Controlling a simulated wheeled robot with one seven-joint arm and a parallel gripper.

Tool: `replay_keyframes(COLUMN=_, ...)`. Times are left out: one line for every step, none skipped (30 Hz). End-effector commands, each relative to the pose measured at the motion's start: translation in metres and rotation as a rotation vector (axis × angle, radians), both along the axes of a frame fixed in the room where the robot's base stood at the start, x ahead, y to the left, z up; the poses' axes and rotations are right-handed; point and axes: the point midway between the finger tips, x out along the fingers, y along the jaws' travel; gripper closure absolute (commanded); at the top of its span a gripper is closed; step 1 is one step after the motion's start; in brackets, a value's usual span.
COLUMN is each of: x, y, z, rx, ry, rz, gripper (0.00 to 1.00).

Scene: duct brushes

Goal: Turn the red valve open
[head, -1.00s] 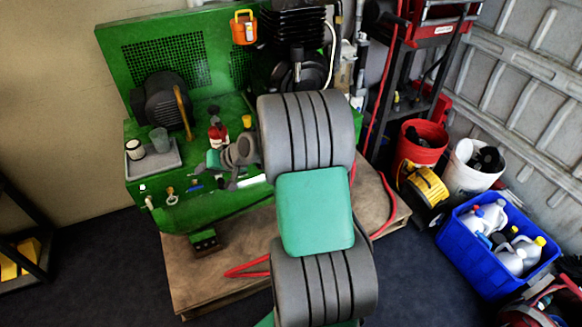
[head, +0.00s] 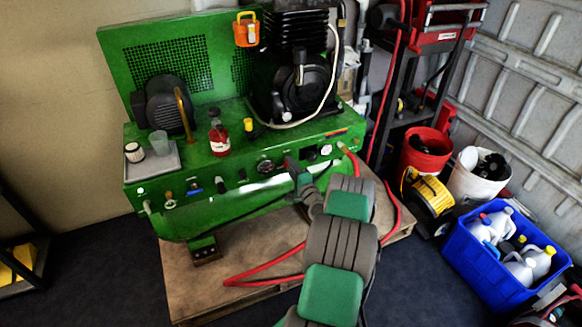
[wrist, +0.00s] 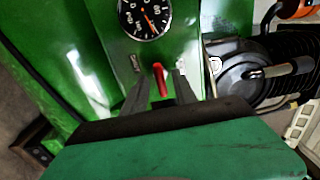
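The red valve (wrist: 159,80) shows in the wrist view as a small red lever on the green front panel (wrist: 185,60), just below a round black gauge. My gripper (wrist: 158,88) is open, with one finger to each side of the red lever. There is a visible gap on both sides, and I cannot tell whether the fingertips reach past the lever. In the head view my gripper (head: 290,165) is at the front panel of the green machine, just right of the gauge (head: 265,167).
A red hose (head: 262,280) runs from the panel's right end and loops over the wooden pallet (head: 200,290). A red bottle (head: 219,139), a tray (head: 153,162) with cups and a motor stand on the machine. A blue crate (head: 500,285) and buckets stand at right.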

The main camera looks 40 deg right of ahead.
Motion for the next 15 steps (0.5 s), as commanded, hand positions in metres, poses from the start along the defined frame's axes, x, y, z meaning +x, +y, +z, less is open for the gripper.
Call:
replay_keyframes(x=0.0029, y=-0.0010, z=0.0003, rx=-0.002, ry=0.000, rz=0.000, gripper=0.66)
replay_keyframes(x=0.0038, y=-0.0015, z=0.0006, rx=-0.001, ry=-0.001, rz=-0.001, gripper=0.66)
replay_keyframes(x=0.0043, y=-0.0019, z=0.0007, rx=-0.001, ry=-0.001, rz=-0.001, gripper=0.66)
replay_keyframes(x=0.0044, y=-0.0020, z=0.0008, rx=-0.001, ry=-0.001, rz=-0.001, gripper=0.66)
replay_keyframes(x=0.0043, y=-0.0020, z=0.0007, rx=-0.001, ry=-0.001, rz=-0.001, gripper=0.66)
replay_keyframes(x=0.0042, y=-0.0019, z=0.0007, rx=-0.001, ry=-0.001, rz=-0.001, gripper=0.66)
replay_keyframes(x=0.0042, y=-0.0019, z=0.0006, rx=-0.001, ry=-0.001, rz=-0.001, gripper=0.66)
replay_keyframes(x=0.0042, y=-0.0017, z=0.0006, rx=-0.001, ry=-0.001, rz=-0.001, gripper=0.66)
replay_keyframes(x=0.0042, y=-0.0017, z=0.0006, rx=-0.001, ry=0.000, rz=-0.001, gripper=0.69)
replay_keyframes(x=0.0042, y=-0.0017, z=0.0006, rx=-0.001, ry=0.000, rz=0.000, gripper=0.71)
replay_keyframes(x=0.0042, y=-0.0016, z=0.0005, rx=-0.001, ry=0.000, rz=0.000, gripper=0.74)
replay_keyframes(x=0.0043, y=-0.0015, z=0.0005, rx=-0.001, ry=0.000, rz=0.000, gripper=0.77)
replay_keyframes(x=0.0042, y=-0.0013, z=0.0005, rx=-0.001, ry=0.000, rz=0.000, gripper=0.79)
replay_keyframes(x=0.0042, y=-0.0013, z=0.0005, rx=-0.001, ry=0.000, rz=0.000, gripper=0.82)
replay_keyframes(x=0.0042, y=-0.0013, z=0.0005, rx=-0.001, ry=0.000, rz=0.000, gripper=0.85)
